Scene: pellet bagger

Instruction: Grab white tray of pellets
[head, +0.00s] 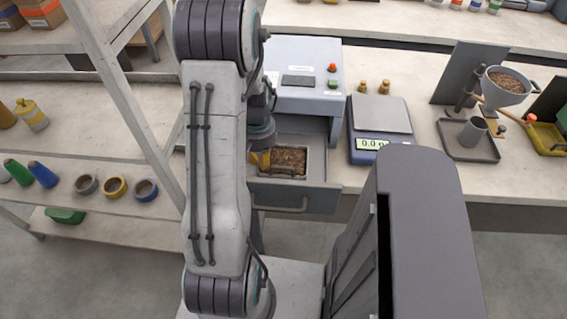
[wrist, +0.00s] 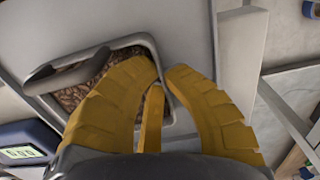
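My gripper (head: 260,160) is at the tray's left side in the head view, partly hidden by my arm. In the wrist view my gripper's yellow fingers (wrist: 163,72) straddle the tray wall, one inside over the pellets and one outside. The tips are close together with the wall between them. The fingers hide part of the tray.
A blue scale (head: 380,125) stands right of the drawer. The machine body (head: 303,98) with red and green buttons rises behind it. A funnel stand (head: 503,85) is farther right. A shelf (head: 110,180) with spools is on the left. The drawer walls are close around the tray.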

